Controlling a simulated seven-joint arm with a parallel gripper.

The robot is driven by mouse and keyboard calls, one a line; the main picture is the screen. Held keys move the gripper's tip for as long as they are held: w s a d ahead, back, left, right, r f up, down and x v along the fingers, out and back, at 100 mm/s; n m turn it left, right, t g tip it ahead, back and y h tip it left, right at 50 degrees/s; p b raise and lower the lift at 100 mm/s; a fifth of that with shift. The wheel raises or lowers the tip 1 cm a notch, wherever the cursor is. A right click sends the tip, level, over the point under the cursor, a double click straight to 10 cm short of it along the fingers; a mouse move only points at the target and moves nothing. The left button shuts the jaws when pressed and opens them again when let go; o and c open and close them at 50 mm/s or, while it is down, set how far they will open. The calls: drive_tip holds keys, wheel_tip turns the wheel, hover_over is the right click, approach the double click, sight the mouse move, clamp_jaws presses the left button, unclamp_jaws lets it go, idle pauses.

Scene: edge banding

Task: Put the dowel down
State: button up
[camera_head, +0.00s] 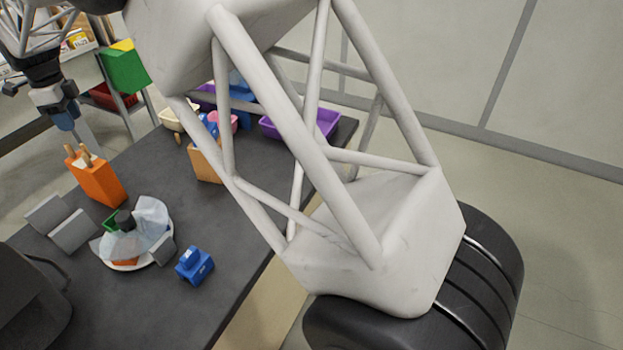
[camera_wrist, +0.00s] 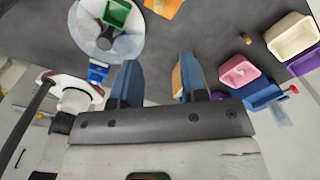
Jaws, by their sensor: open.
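My gripper (camera_head: 63,118) is at the upper left of the head view, with blue fingertips pointing down. In the wrist view its two blue fingers (camera_wrist: 159,78) stand wide apart. I see nothing held between them. A small brown wooden peg (camera_wrist: 247,38), which looks like a dowel, sits on the dark table (camera_wrist: 215,30) in the wrist view, apart from the fingers. In the head view, an orange holder (camera_head: 97,183) has wooden pegs (camera_head: 86,156) sticking out of its top. I cannot tell which peg is the task's dowel.
A white round dish (camera_head: 125,262) with clear sheets and a green piece stands near a blue block (camera_head: 194,265). Grey blocks (camera_head: 72,230) lie left of it. Purple (camera_head: 325,122), cream (camera_wrist: 290,37) and pink (camera_wrist: 238,70) bins stand at one end. My arm hides part of the table.

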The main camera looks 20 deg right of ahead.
drive_tip(key=s+d+r+n, duration=0.3)
drive_tip(key=s+d, duration=0.2)
drive_tip(key=d, duration=0.6)
drive_tip(key=s+d+r+n+t, duration=0.1)
drive_tip(key=s+d+r+n, duration=0.35)
drive_tip(key=d, duration=0.75)
drive_tip(key=s+d+r+n, duration=0.1)
drive_tip(key=s+d+n, duration=0.1)
drive_tip(key=s+d, duration=0.7)
drive_tip(key=s+d+f+n, duration=0.3)
drive_tip(key=s+d+n, duration=0.1)
drive_tip(key=s+d, duration=0.6)
drive_tip(key=s+d+f+n+t, duration=0.1)
drive_tip(key=s+d+f+n, duration=0.3)
drive_tip(key=s+d, duration=0.5)
drive_tip(key=shift+s+d+f+n+t, duration=0.3)
drive_tip(key=shift+s+d+n, duration=0.15)
drive_tip(key=shift+s, duration=2.6)
